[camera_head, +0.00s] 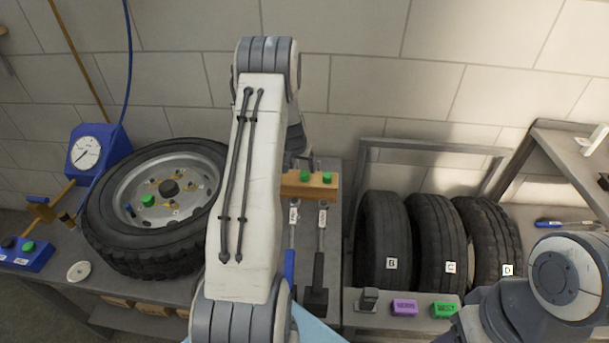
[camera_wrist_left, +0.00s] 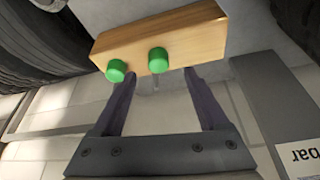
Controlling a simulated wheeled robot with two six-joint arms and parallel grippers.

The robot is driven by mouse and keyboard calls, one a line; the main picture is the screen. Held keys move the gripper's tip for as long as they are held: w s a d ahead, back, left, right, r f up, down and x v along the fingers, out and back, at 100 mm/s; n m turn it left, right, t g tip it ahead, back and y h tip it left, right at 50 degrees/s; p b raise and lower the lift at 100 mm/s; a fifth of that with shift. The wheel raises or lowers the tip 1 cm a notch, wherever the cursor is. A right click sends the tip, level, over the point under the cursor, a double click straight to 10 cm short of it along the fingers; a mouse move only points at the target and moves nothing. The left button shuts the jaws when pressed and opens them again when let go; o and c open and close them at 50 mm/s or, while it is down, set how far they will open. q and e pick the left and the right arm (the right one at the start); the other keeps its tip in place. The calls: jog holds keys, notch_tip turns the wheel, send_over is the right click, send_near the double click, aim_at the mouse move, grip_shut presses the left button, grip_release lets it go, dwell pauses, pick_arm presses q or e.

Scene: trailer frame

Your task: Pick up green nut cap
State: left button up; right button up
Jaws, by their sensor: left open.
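A wooden block (camera_head: 312,190) stands on the bench behind my left arm, with two green nut caps, one (camera_head: 304,177) and another (camera_head: 327,177), on it. In the left wrist view the block (camera_wrist_left: 185,30) shows large, with one cap (camera_wrist_left: 116,71) and the other (camera_wrist_left: 158,60) on its near side. My left gripper (camera_wrist_left: 163,82) is open and empty, its fingers pointing at the block, with the second cap just beyond the gap. Contact cannot be told. A third green cap (camera_head: 148,200) sits on the wheel. My right gripper is out of view.
A tyred wheel (camera_head: 165,260) lies on the bench at left, near a blue gauge (camera_head: 86,147). Two wrenches (camera_head: 322,232) lie right of my left arm. Several upright tyres (camera_head: 382,240) stand in a rack at right, with a purple box (camera_head: 405,308) and a green box (camera_head: 444,310) in front.

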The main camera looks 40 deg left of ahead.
aim_at(305, 173)
pick_arm(q)
jog(key=x, duration=0.2)
jog(key=p+x, duration=0.1)
jog(key=x, duration=0.1)
jog(key=shift+w+r+p, duration=0.15)
jog(key=shift+w+p, duration=0.15)
jog(key=shift+w+f, duration=0.25)
jog(key=shift+f, duration=0.4)
grip_shut()
jog(key=shift+a+r, duration=0.1)
